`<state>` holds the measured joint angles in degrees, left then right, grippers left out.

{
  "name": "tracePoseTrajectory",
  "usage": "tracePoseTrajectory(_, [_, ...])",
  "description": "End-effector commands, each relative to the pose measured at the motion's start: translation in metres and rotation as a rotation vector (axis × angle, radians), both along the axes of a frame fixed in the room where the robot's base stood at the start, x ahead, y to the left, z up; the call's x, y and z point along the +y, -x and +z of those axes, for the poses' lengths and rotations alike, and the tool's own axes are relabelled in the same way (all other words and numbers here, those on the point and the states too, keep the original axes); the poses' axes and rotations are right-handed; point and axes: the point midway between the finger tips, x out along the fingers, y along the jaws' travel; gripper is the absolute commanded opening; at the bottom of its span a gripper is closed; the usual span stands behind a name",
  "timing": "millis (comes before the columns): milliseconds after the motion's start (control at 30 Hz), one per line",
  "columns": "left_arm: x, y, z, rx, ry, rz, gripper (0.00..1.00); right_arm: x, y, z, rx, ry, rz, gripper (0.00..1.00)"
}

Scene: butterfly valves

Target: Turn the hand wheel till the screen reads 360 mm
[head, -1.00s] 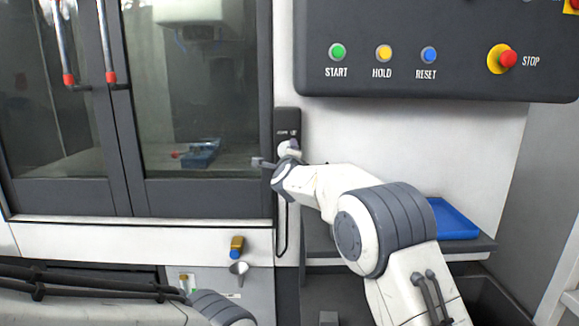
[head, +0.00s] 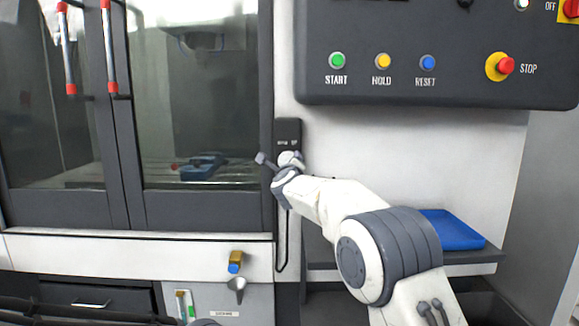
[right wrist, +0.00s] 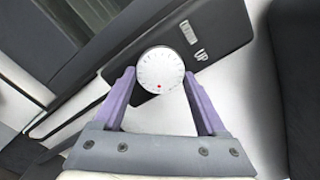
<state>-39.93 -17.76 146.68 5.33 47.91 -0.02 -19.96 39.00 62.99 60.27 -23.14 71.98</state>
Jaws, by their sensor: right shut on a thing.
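The hand wheel is a white round dial (right wrist: 161,66) with small marks and a red dot near its lower edge in the right wrist view. It also shows as a small white knob in the head view (head: 290,158). My right gripper (right wrist: 160,76) has its two purple fingers on either side of the wheel and is shut on it. The wheel sits on a narrow black panel (head: 288,132) with a small screen (right wrist: 187,33) beside the word UP. The screen's reading is too small to make out. My left gripper is outside the views.
A dark control panel (head: 435,30) with START, HOLD, RESET and STOP buttons hangs above my right arm. A blue tray (head: 452,230) lies on a shelf at right. Machine doors with windows (head: 195,130) and red-ended handles stand at left.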

Motion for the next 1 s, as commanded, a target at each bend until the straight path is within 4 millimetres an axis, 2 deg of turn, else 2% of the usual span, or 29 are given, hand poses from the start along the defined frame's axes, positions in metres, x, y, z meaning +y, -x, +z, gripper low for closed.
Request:
tracePoseTrajectory(167, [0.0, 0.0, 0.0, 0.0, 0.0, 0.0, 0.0, 0.0, 0.0, 0.0, 0.0, 0.001, 0.0, 0.19])
tracePoseTrajectory(200, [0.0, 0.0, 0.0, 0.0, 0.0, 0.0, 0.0, 0.0, 0.0, 0.0, 0.0, 0.001, 0.0, 0.82])
tracePoseTrajectory(233, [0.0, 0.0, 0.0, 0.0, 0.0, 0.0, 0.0, 0.0, 0.0, 0.0, 0.0, 0.002, 0.0, 0.93])
tracePoseTrajectory(267, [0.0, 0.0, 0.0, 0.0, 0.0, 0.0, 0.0, 0.0, 0.0, 0.0, 0.0, 0.002, 0.0, 1.0])
tracePoseTrajectory(500, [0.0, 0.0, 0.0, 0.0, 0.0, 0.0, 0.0, 0.0, 0.0, 0.0, 0.0, 0.002, 0.0, 1.0])
tracePoseTrajectory(633, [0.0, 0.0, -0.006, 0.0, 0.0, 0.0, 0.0, 0.0, 0.008, -0.001, -0.001, 0.003, 0.001, 1.0])
tracePoseTrajectory(767, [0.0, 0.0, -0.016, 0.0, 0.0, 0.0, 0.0, 0.001, 0.026, -0.002, -0.001, 0.002, 0.002, 1.0])
tracePoseTrajectory(1000, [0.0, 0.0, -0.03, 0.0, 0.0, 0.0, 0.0, 0.001, 0.07, -0.001, -0.001, 0.002, 0.002, 1.0])
